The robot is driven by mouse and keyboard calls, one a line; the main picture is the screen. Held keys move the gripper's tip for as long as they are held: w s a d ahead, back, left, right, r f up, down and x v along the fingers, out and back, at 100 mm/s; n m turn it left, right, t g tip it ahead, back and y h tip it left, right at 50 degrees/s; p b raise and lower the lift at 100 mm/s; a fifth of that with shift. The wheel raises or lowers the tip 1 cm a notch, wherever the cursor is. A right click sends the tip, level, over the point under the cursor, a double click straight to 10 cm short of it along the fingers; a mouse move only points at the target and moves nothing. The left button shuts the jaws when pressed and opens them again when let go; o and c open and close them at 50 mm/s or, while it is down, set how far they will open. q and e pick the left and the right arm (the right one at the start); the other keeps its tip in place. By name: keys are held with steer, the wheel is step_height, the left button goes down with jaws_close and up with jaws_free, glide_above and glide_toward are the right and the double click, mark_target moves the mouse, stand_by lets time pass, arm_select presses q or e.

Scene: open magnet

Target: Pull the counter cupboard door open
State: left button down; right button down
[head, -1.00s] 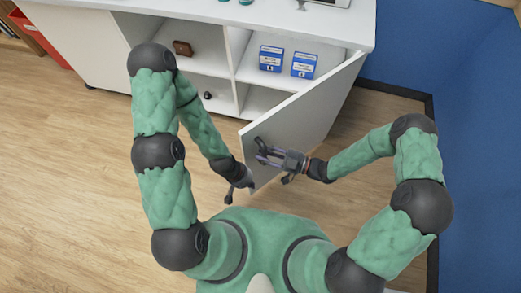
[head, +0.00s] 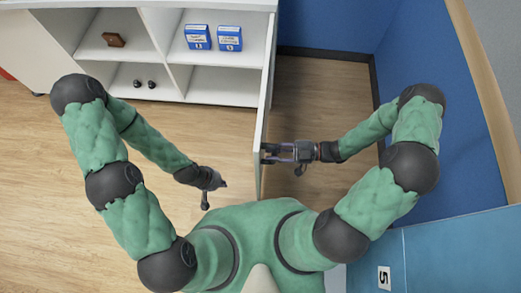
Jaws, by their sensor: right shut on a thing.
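The white cupboard door (head: 264,115) stands wide open, swung out towards me and seen nearly edge-on, with its hinge side at the right of the counter cupboard (head: 222,92). My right gripper (head: 270,152) is at the door's outer face, near its free end, shut on the door handle; its jaws largely hide the handle. My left gripper (head: 216,186) is left of the door, apart from it and holding nothing that I can see; its finger opening is unclear.
Inside the cupboard are two blue-and-white boxes (head: 213,37), a brown item (head: 114,39) and small dark items (head: 145,84). A blue wall (head: 440,115) stands to the right. A teal surface marked 5 (head: 440,250) is at the lower right. Wooden floor lies clear at left.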

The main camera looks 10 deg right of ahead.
steer(key=shift+s+d, duration=0.15)
steer(key=shift+d, duration=0.5)
steer(key=shift+s+d, duration=0.15)
steer(key=shift+d, duration=0.45)
steer(key=c, duration=0.9)
jaws_free()
steer(key=s+d, duration=0.2)
steer(key=d, duration=1)
steer(key=shift+a, duration=0.1)
